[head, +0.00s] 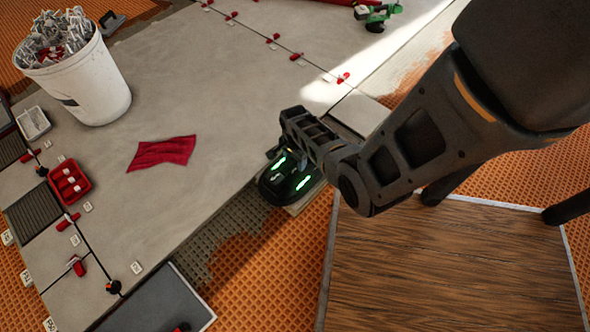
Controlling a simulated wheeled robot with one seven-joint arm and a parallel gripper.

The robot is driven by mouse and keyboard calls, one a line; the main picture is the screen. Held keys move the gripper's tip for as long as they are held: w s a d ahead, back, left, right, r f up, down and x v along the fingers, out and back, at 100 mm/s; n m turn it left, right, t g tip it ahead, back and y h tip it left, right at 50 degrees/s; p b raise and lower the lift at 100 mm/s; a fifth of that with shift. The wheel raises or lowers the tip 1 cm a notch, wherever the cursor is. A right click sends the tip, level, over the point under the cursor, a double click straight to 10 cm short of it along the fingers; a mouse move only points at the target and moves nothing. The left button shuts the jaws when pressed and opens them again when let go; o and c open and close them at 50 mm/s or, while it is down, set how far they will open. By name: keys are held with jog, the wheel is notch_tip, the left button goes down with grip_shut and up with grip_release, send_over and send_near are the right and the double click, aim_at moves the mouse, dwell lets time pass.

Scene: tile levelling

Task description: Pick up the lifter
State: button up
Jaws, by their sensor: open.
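The lifter (290,183) looks to be the dark, rounded device with glowing green strips near the middle of the head view. It sits on a pale tile piece at the edge of the tiled floor, by the bare orange membrane. My gripper (283,150) is right above and behind it and covers its upper part. The jaws are open. The fingertips are mostly hidden, and I cannot tell whether they touch the lifter.
A white bucket (103,85) full of clips stands at upper left. A red cloth (162,152) lies on the large grey tiles. A red tray (84,181) is at left. A green and red tool (376,17) lies at the top.

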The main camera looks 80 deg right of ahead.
jog(key=shift+f, duration=0.25)
jog(key=shift+c, duration=0.2)
grip_shut()
jog(key=shift+d+r, duration=0.1)
dwell(0.5)
